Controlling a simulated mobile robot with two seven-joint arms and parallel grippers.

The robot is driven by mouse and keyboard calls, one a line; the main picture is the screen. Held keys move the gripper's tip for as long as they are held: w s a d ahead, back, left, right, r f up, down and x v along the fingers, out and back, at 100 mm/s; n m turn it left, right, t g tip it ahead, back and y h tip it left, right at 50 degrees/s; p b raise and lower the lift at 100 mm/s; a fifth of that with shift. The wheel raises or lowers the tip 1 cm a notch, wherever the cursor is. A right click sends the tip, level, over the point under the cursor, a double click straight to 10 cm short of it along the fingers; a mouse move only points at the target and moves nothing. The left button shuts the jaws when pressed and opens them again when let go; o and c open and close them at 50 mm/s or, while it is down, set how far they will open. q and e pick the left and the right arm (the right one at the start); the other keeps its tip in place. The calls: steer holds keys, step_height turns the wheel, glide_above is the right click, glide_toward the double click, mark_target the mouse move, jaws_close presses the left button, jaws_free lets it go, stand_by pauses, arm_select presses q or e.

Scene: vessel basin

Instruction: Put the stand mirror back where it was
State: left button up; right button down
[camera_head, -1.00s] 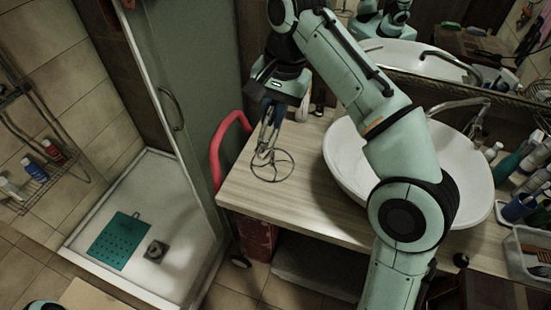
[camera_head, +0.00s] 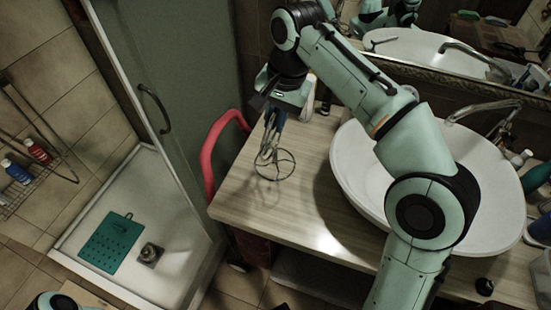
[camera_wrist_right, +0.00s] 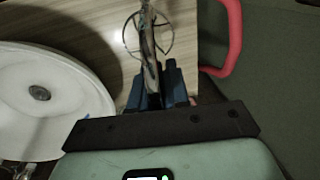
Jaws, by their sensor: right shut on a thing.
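The stand mirror (camera_head: 272,163) has a thin wire base ring and a narrow frame seen nearly edge-on. It is upright at the left end of the wooden counter (camera_head: 300,228), with its base on or just above the wood; I cannot tell which. My right gripper (camera_head: 273,116) is shut on the upper part of the mirror. In the right wrist view the blue fingers (camera_wrist_right: 161,84) close on the mirror (camera_wrist_right: 148,36), whose ring shows beyond them over the counter. My left gripper is not in view; only a bit of my left arm shows at the bottom left.
A white basin (camera_head: 352,167) stands on the counter right of the mirror, under my right arm. A red curved handle (camera_head: 210,150) rises by the counter's left edge. The shower's glass door (camera_head: 185,90) is further left. The counter's front left is clear.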

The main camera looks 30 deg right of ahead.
mark_target(275, 149)
steer(key=f, duration=0.2)
steer(key=f+b, duration=0.1)
steer(key=f, duration=0.2)
steer(key=shift+w+f, duration=0.2)
steer(key=shift+f, duration=0.15)
steer(key=shift+f+b, duration=0.85)
steer(key=shift+f, duration=1.6)
steer(key=shift+f, duration=0.15)
steer(key=c, duration=1.1)
jaws_free()
step_height(275, 149, up, 12)
steer(key=s+d+p, duration=0.1)
steer(key=p, duration=0.2)
steer(key=shift+s+d, duration=0.15)
steer(key=shift+s, duration=0.1)
